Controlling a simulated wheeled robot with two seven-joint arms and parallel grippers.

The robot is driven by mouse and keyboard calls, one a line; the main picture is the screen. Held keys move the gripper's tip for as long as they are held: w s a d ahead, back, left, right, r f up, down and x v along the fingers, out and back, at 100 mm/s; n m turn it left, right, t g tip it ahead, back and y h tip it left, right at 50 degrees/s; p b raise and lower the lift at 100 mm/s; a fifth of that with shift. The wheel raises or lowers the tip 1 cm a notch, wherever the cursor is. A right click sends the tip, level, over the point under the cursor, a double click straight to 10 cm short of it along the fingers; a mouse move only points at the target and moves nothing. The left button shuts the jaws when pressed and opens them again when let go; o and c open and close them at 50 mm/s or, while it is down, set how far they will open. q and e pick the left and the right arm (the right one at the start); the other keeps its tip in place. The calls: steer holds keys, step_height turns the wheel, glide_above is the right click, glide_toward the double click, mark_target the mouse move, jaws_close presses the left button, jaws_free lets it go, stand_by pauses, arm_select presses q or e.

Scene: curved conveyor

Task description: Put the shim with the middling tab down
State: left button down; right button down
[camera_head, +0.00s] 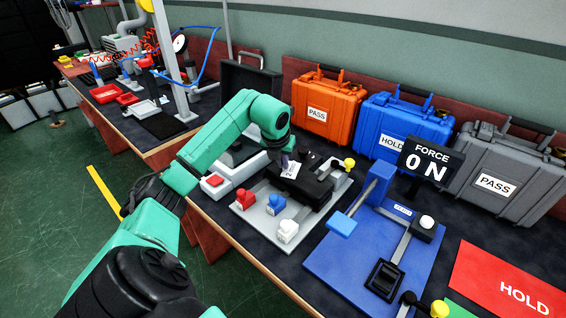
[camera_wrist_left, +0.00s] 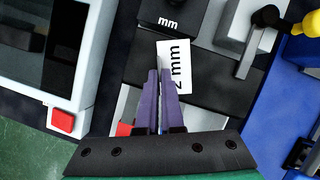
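My left gripper (camera_head: 284,160) is over the black block of the grey fixture plate (camera_head: 262,222). In the left wrist view its purple fingers (camera_wrist_left: 159,72) are close together, with a thin pale edge between them. A white piece marked "2 mm" (camera_wrist_left: 176,66) shows at the fingertips, and they seem shut on it; it also shows in the head view (camera_head: 291,170). Whether it touches the block below is unclear. Red (camera_head: 245,199), blue (camera_head: 276,204) and white (camera_head: 288,231) pieces stand along the plate's front. My right gripper is out of view.
Right of the plate is a blue fixture (camera_head: 335,262) with a sliding arm, under a "FORCE 0 N" display (camera_head: 428,160). Orange (camera_head: 325,106), blue (camera_head: 384,128) and grey (camera_head: 505,178) cases line the back. A red HOLD mat (camera_head: 500,278) lies at right.

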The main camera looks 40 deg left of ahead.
arm_select(q)
steer(key=c, duration=1.1)
jaws_free()
steer(key=shift+o, duration=0.2)
steer(key=shift+r, duration=0.2)
steer(key=v, duration=1.1)
steer(key=shift+r, duration=0.4)
steer(key=shift+s+d, duration=0.1)
steer(key=shift+s, duration=0.05)
